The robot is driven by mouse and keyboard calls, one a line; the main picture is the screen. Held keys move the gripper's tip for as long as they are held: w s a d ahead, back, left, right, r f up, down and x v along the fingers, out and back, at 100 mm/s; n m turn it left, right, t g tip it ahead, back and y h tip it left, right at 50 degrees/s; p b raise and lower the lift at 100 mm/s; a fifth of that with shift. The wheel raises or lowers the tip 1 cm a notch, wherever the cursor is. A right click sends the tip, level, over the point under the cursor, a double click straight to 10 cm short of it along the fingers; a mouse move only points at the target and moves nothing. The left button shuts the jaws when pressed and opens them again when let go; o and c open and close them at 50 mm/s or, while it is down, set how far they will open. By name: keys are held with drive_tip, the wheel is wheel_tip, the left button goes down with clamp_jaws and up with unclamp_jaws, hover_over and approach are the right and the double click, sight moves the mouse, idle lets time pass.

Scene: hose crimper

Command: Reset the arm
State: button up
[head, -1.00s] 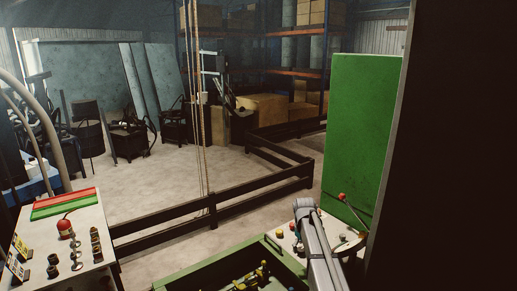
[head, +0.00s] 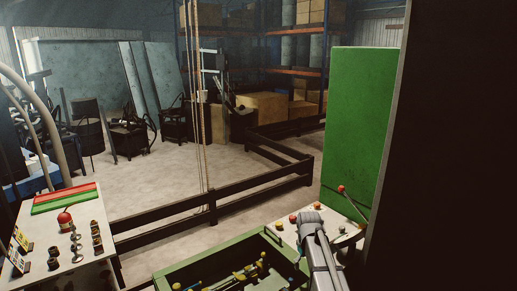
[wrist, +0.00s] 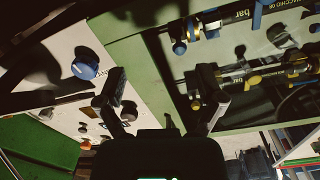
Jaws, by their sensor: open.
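My gripper (wrist: 160,95) shows in the wrist view with its two dark fingers spread apart and nothing between them. A pale green rim or panel edge lies behind the gap between the fingers. My grey arm shows at the lower right of the head view, in front of the control panel (head: 283,235); the gripper itself cannot be made out there. In the wrist view a blue round button (wrist: 85,65) on a white panel is left of the left finger. Brass and blue fittings (wrist: 235,78) are near the right finger.
A green bin (head: 215,258) with yellow and dark parts is beside my arm. A tall green cabinet (head: 360,130) and a red-knobbed lever (head: 341,189) are at right. A white table (head: 60,235) with fittings stands left. A low black fence (head: 215,210) runs behind.

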drive_tip(key=s+f+m+b, duration=0.2)
drive_tip(key=s+f+b, duration=0.1)
drive_tip(key=s, duration=0.7)
drive_tip(key=s+f+m+b, duration=0.2)
drive_tip(key=s+f+b, duration=0.1)
drive_tip(key=s, duration=0.7)
drive_tip(key=shift+s+f, duration=0.2)
drive_tip(key=shift+f, duration=0.3)
